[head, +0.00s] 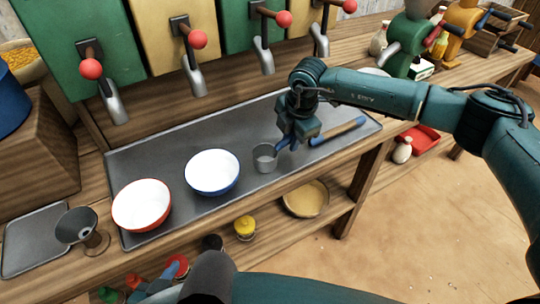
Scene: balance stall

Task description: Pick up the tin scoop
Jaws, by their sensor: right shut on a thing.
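The tin scoop (265,158) is a small grey metal cup at the front edge of the grey tray, right of the blue-rimmed bowl. My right gripper (287,143) points down at the scoop's right side and is shut on it, at the handle end. The handle is mostly hidden by the fingers. I cannot tell whether the cup still touches the tray. My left gripper (158,284) is low at the bottom left, in front of the counter and away from the scoop. Its fingers are partly hidden, so its opening is unclear.
Dispensers with red-knobbed levers (197,39) overhang behind. A funnel (78,226) stands at left.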

